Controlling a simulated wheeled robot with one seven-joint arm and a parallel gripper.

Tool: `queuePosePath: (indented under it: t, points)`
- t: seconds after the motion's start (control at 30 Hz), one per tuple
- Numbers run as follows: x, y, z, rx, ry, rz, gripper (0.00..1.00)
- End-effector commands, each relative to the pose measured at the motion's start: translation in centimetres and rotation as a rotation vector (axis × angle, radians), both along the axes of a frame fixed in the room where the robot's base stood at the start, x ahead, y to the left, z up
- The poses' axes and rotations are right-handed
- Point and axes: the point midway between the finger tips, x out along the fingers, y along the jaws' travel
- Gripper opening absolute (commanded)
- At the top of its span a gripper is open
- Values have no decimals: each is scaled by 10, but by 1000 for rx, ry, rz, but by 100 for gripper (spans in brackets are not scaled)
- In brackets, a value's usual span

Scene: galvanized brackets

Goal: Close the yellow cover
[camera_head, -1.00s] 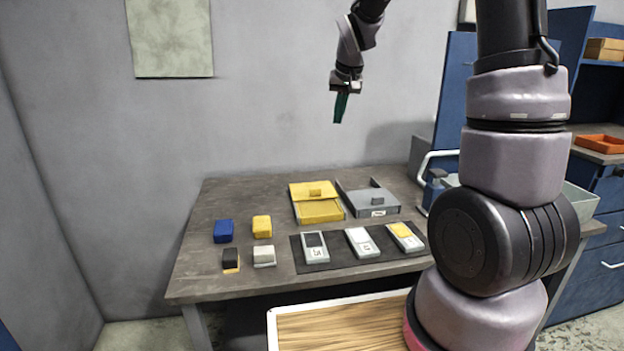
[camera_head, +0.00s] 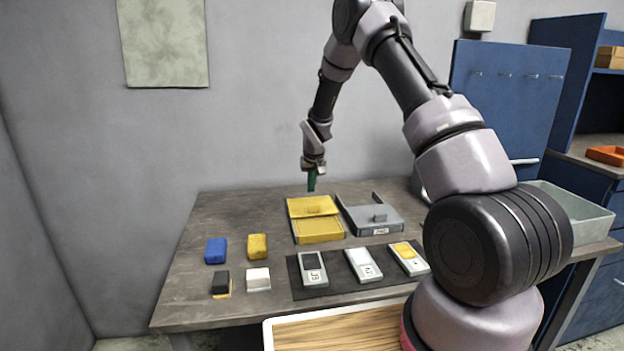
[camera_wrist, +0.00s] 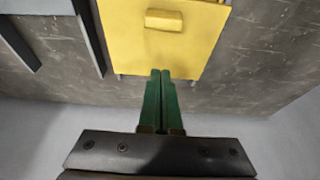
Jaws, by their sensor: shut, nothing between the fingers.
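The yellow cover (camera_head: 313,205) with a small block handle lies over the rear part of a yellow box (camera_head: 320,230), whose front part is uncovered. The cover also shows in the wrist view (camera_wrist: 160,45), with its handle near the top. My gripper (camera_head: 311,189) has green fingers pointing down, just behind the cover's rear edge. In the wrist view my gripper (camera_wrist: 161,73) has its fingers together with nothing between them, their tips at the cover's near edge. I cannot tell whether they touch it.
A grey box (camera_head: 372,216) with a handle stands right of the yellow one. In front lie several small devices on a dark mat (camera_head: 345,287).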

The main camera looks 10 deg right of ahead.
Motion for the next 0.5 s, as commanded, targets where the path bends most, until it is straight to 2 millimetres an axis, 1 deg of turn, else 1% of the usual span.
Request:
queuePosePath:
  t: [0.03, 0.17, 0.3, 0.4, 0.5]
  points:
    - [3, 0, -12, 0, 2, 0, 0]
    - [12, 0, -37, 0, 2, -1, 0]
    - [-11, 0, -33, 0, 0, -1, 0]
    - [-21, -1, -33, -1, 0, 0, 0]
    - [-27, 0, -33, 0, 0, -1, 0]
